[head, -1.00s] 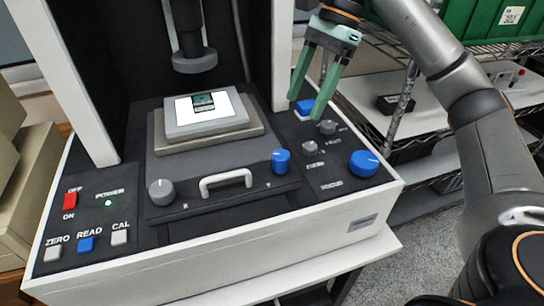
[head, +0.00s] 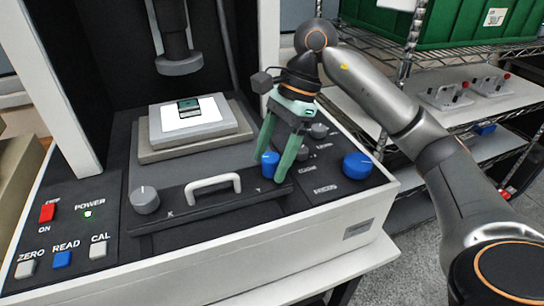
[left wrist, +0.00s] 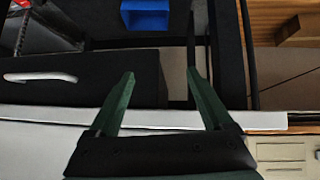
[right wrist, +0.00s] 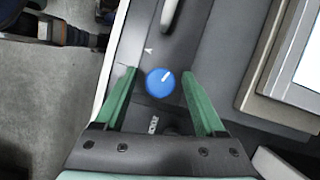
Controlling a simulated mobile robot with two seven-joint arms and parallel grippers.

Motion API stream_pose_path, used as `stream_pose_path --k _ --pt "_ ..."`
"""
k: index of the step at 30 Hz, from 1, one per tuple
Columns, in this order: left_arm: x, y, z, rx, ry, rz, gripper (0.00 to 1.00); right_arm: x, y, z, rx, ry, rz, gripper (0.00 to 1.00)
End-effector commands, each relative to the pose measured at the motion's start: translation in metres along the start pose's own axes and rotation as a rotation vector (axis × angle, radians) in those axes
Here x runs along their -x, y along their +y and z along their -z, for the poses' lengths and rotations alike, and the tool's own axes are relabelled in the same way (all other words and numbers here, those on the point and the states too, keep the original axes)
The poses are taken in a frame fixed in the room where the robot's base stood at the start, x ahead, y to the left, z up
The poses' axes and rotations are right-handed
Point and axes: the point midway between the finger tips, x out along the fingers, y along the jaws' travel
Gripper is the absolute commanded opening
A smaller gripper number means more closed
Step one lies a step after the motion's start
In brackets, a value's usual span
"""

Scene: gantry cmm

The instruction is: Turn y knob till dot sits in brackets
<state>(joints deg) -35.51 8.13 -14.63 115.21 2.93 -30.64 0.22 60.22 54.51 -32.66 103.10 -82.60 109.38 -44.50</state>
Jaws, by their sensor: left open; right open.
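The y knob (head: 269,163) is a small blue knob with a white pointer line, right of the white handle on the black stage base. My right gripper (head: 271,170) is open, its green fingers pointing down on either side of the knob. In the right wrist view the y knob (right wrist: 160,82) sits between the open fingertips, with a visible gap on each side. The stage (head: 150,152) carries a white plate (head: 212,120) with a small dark green picture (head: 189,105); dot and brackets are too small to make out. My left gripper (left wrist: 160,76) is open and empty.
A grey x knob (head: 145,200) stands left of the handle (head: 213,184). A larger blue knob (head: 357,166) and small grey knobs (head: 319,131) are to the right. The probe column (head: 179,65) hangs above the stage. Wire shelves (head: 470,100) stand at the right.

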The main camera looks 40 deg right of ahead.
Motion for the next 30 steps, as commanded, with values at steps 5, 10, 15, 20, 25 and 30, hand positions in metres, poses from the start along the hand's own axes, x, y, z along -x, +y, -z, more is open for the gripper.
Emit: stream_pose_path --k 5,10,15,20,25,30 --pt "-0.0001 0.0003 -0.0006 0.0 -0.001 -0.001 0.84 -0.0001 0.0001 -0.0002 0.001 0.0 -0.001 0.72" --pt "-0.0001 0.0005 -0.0015 0.0 -0.002 -0.001 0.84 0.0001 0.0001 -0.0002 0.001 0.0 -0.001 0.53" --pt "0.0007 0.001 -0.0044 0.001 -0.006 -0.001 0.84 0.0002 0.0001 -0.0001 0.001 0.0 -0.001 0.34" --pt "0.0011 0.0013 -0.0062 0.002 -0.01 -0.002 0.84 0.0002 0.0001 -0.0001 0.001 0.0 -0.001 0.15" --pt "0.0013 0.0013 -0.0068 0.002 -0.011 -0.002 0.84 0.0003 0.0002 -0.0001 0.001 0.0 -0.001 0.0" --pt "0.0012 0.0011 -0.0068 0.002 -0.011 -0.001 0.84 0.0003 0.0002 -0.0001 0.0 0.0 -0.001 0.0"
